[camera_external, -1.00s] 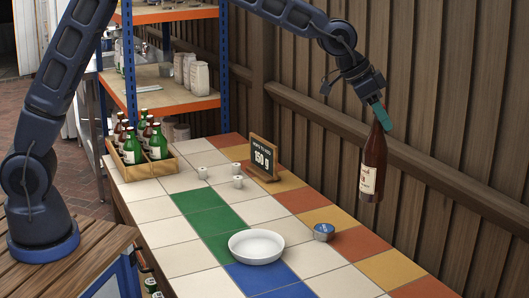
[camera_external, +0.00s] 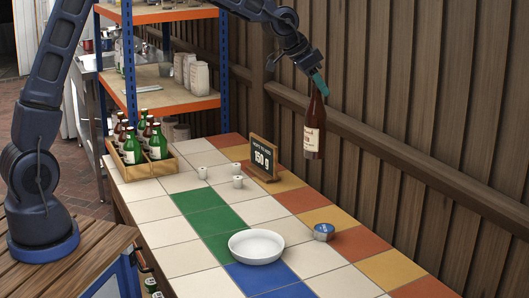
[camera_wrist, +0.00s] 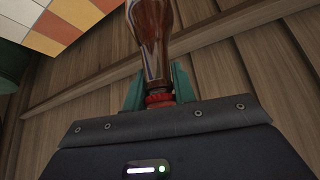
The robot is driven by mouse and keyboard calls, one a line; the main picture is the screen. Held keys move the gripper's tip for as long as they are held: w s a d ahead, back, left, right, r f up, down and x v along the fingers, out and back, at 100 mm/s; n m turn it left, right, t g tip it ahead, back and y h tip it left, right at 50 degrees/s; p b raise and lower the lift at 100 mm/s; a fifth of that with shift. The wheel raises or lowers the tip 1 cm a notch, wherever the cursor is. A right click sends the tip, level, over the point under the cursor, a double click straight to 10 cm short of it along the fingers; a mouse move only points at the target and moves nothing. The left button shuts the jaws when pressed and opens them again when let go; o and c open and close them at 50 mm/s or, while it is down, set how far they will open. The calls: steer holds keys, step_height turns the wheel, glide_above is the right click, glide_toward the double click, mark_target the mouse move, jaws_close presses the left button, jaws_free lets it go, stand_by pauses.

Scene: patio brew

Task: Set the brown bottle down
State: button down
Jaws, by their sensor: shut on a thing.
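A brown bottle (camera_external: 314,128) with a cream label hangs upright in the air above the back edge of the tiled table. My gripper (camera_external: 319,84) is shut on its neck from above. In the wrist view the bottle (camera_wrist: 151,30) runs up out of the picture, and the teal fingers of my gripper (camera_wrist: 160,86) hold it near its red cap. The table's tiles (camera_external: 277,206) are white, green, blue, yellow and orange. The bottle's base is well clear of the tiles.
A wooden crate (camera_external: 143,185) of brown and green bottles stands at the far left. A plank wall (camera_external: 430,120) rises behind.

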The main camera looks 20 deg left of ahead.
steer(key=w+a+n, duration=0.1)
steer(key=w+a, duration=0.5)
steer(key=a, duration=0.3)
step_height(320, 180, down, 20)
steer(key=shift+s+d+t, duration=0.2)
steer(key=shift+d+t, duration=0.05)
steer(key=shift+t, duration=0.05)
steer(key=shift+f, duration=0.1)
steer(key=c, duration=1.1)
jaws_free()
steer(key=shift+c, duration=0.2)
